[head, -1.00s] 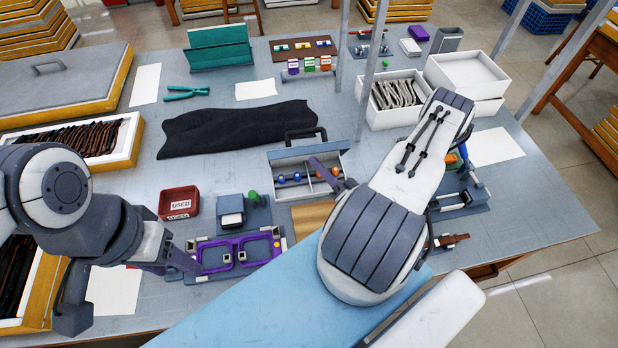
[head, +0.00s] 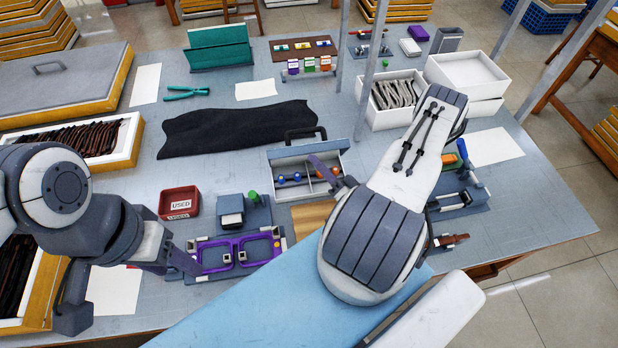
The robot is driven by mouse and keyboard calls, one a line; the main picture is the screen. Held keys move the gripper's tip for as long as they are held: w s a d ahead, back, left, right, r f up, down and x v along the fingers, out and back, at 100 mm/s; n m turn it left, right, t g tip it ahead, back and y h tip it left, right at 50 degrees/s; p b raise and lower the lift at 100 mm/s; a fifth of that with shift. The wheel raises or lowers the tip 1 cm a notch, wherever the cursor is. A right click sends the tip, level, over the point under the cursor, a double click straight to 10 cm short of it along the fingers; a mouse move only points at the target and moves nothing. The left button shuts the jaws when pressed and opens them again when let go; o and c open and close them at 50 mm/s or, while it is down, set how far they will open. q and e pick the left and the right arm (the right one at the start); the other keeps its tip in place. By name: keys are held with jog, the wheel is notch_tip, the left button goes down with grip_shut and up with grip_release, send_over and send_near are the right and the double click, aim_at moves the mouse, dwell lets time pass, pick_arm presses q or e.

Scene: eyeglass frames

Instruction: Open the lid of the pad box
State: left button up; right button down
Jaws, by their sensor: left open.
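A grey box with white compartments (head: 283,173) stands mid-table; I take it for the pad box. Small blue and orange items show inside, so its top looks uncovered from here. My left gripper (head: 188,260) is open at the left end of a purple eyeglass frame (head: 238,252), low in the picture.
A small grey fixture (head: 231,210) and a red "USED" bin (head: 179,202) stand left of the box. A black cloth (head: 235,128) lies behind it. A white box of grey parts (head: 375,112) is behind right. A metal post (head: 371,75) rises near it.

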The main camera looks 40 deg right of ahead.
jog(key=shift+w+d+r, duration=0.15)
jog(key=shift+w+d, duration=0.35)
jog(key=shift+w, duration=0.5)
jog(key=shift+w+d+r, duration=0.2)
jog(key=shift+w+d, duration=0.25)
jog(key=shift+w, duration=0.6)
jog(key=shift+w+d+r, duration=0.15)
jog(key=shift+w+d, duration=0.35)
jog(key=shift+w, duration=0.5)
dwell(3.2)
jog(key=s, duration=0.1)
jog(key=s+a, duration=0.1)
jog(key=s, duration=0.1)
jog(key=s+a, duration=0.1)
jog(key=shift+s+f, duration=0.25)
jog(key=shift+f, duration=0.15)
dwell(0.4)
dwell(0.4)
